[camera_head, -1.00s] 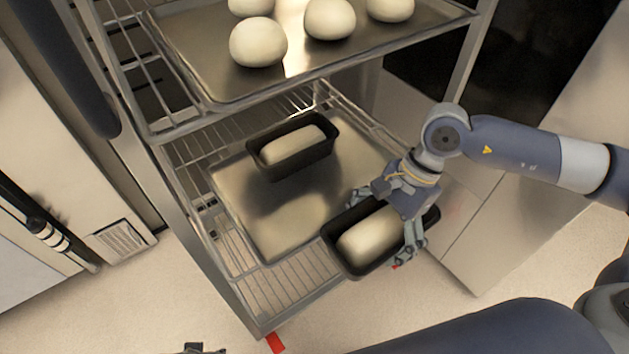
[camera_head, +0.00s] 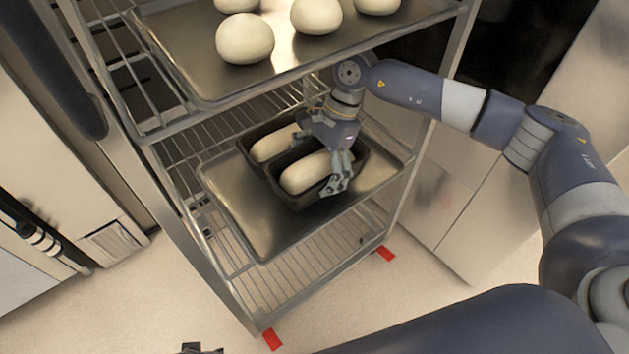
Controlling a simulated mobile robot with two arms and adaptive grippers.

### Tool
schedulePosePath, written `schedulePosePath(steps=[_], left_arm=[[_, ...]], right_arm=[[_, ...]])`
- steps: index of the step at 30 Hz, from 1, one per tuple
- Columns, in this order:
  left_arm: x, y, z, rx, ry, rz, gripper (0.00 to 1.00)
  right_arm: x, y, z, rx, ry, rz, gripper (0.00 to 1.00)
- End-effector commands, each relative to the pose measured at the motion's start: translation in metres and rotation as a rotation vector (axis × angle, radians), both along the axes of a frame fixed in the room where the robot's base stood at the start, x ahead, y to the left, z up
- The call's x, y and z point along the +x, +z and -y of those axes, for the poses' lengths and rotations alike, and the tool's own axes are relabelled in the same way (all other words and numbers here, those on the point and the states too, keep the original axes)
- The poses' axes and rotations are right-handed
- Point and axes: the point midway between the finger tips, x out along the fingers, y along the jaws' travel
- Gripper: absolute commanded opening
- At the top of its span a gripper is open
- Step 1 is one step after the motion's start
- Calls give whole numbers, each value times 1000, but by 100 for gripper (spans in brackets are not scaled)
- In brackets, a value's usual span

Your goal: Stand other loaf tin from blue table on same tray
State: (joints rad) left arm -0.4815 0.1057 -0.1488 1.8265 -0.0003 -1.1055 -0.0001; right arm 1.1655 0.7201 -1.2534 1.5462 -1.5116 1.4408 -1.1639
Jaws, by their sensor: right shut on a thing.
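A dark loaf tin with pale dough (camera_head: 305,172) is in my right gripper (camera_head: 335,160), which is shut on it. This held tin is over the lower metal tray (camera_head: 240,212); I cannot tell whether it touches the tray. The other dark loaf tin with dough (camera_head: 272,143) stands on the same tray just behind it, partly hidden by my gripper and the held tin. The two tins are very close together. The blue table is not seen. My left gripper is not clearly in view.
An upper tray (camera_head: 200,75) with several round dough balls (camera_head: 245,38) sits on the rack (camera_head: 190,255) above the lower tray. Rack posts stand at the sides. The front left of the lower tray is bare. Red marks (camera_head: 272,339) are on the floor.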

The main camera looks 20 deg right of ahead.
Motion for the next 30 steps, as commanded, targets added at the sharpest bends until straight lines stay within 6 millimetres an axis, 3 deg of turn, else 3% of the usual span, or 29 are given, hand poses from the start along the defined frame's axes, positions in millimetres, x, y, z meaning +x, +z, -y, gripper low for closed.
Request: schedulePosePath(steps=[7,22,23,30], left_arm=[[3,8,1,-3,1,8,40],[4,13,0,-1,3,8,40],[4,15,0,-1,3,9,40],[6,18,0,-2,3,16,40]], right_arm=[[-1,-30,-1,1,1,-2,52],[0,-34,0,1,1,1,52],[-1,-35,0,-1,1,-2,97],[-1,-35,0,0,0,-1,100]])
